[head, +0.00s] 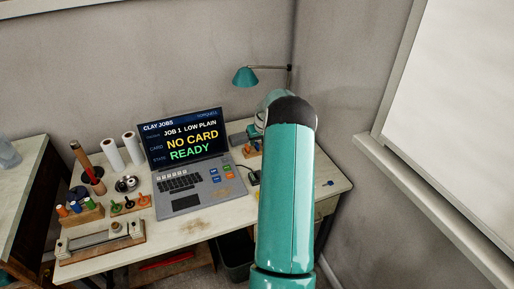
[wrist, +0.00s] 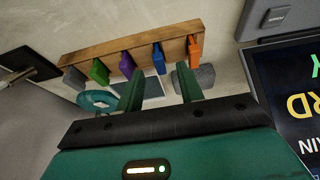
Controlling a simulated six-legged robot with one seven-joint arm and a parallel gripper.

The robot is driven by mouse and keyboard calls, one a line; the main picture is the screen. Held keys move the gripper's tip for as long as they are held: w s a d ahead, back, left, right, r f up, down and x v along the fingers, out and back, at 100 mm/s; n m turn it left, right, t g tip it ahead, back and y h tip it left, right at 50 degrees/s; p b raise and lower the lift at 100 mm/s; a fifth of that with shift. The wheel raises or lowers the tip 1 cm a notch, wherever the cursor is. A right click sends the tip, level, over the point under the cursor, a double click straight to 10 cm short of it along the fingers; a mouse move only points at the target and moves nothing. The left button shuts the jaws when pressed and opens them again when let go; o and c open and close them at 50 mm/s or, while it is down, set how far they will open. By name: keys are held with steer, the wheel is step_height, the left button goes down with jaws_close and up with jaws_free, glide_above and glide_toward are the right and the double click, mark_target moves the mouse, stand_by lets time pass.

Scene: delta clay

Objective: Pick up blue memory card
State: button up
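The blue memory card (wrist: 159,58) stands in a slot of a wooden rack (wrist: 110,47) in the wrist view. In the rack, a purple card (wrist: 127,65) is on its left and an orange card (wrist: 195,51) on its right. My gripper (wrist: 160,72) is open, its two teal fingers apart and empty. The blue card lies just beyond the gap between the fingertips; I cannot tell how far. In the head view my arm hides the gripper and the blue card; part of the rack (head: 246,154) shows left of the arm.
Green (wrist: 100,70) and grey (wrist: 73,76) cards also stand in the rack. A laptop (head: 190,165) reading "NO CARD" is on the desk (head: 196,224), left of my arm. A teal lamp (head: 245,76) rises behind. Tools and rolls crowd the desk's left.

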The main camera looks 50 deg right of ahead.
steer(key=shift+x, duration=1.2)
jaws_close()
steer(key=shift+r, duration=0.15)
